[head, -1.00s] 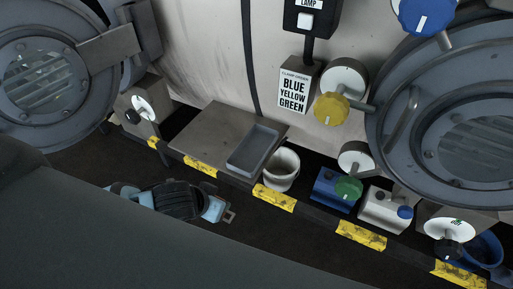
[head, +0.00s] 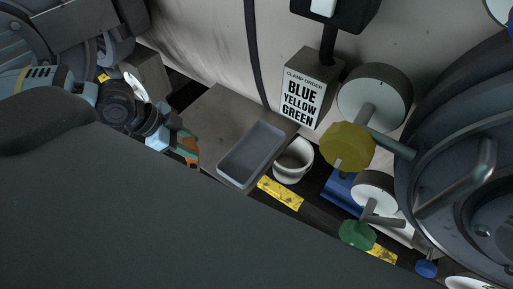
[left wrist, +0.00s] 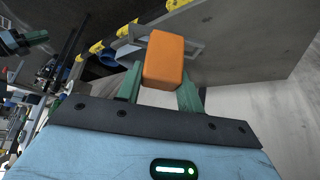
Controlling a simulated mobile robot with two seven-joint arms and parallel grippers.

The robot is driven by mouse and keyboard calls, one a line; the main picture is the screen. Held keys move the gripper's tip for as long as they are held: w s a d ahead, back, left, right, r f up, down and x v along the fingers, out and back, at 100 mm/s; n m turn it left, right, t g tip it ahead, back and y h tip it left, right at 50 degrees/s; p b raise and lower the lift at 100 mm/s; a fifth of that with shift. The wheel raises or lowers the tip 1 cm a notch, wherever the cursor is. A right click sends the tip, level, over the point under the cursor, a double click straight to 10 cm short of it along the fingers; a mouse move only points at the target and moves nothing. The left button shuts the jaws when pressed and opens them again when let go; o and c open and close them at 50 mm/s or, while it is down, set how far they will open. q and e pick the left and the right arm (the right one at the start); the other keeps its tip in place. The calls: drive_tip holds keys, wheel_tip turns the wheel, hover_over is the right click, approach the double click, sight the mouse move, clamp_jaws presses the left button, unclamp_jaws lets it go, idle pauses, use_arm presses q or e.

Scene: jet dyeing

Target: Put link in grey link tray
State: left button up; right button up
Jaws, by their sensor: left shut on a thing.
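The link, an orange block (left wrist: 164,60), sits between the green fingers of my left gripper (left wrist: 160,88) in the left wrist view. In the head view my left gripper (head: 187,145) is left of the grey link tray, and a small orange-brown part of the link (head: 190,150) shows at its fingertips. The gripper is shut on the link. The grey link tray (head: 233,176) is a shallow rectangular tray, and it looks empty. It is apart from the gripper in the head view. My right gripper is not in view.
The tray lies on a flat grey ledge (head: 213,115). A white bucket (head: 293,172) stands right beside the tray. Yellow (head: 347,147) and green (head: 357,234) valve knobs and a clamp order sign (head: 305,92) are farther right. A large dark surface fills the lower left.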

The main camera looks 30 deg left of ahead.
use_arm(q)
drive_tip(key=shift+w+d, duration=0.15)
drive_tip(key=shift+d, duration=0.2)
drive_tip(key=w+d, duration=0.6)
drive_tip(key=d, duration=0.1)
drive_tip(key=w+d+f, duration=0.1)
drive_tip(key=w+d, duration=0.2)
drive_tip(key=shift+w+d+f, duration=0.1)
drive_tip(key=shift+w+d, duration=0.05)
drive_tip(key=shift+w, duration=0.25)
drive_tip(key=shift+w+d, duration=0.35)
drive_tip(key=shift+d, duration=0.05)
drive_tip(key=shift+f, duration=1.85)
drive_tip(key=o, duration=1)
drive_tip(key=shift+f, duration=0.1)
drive_tip(key=shift+o, duration=0.2)
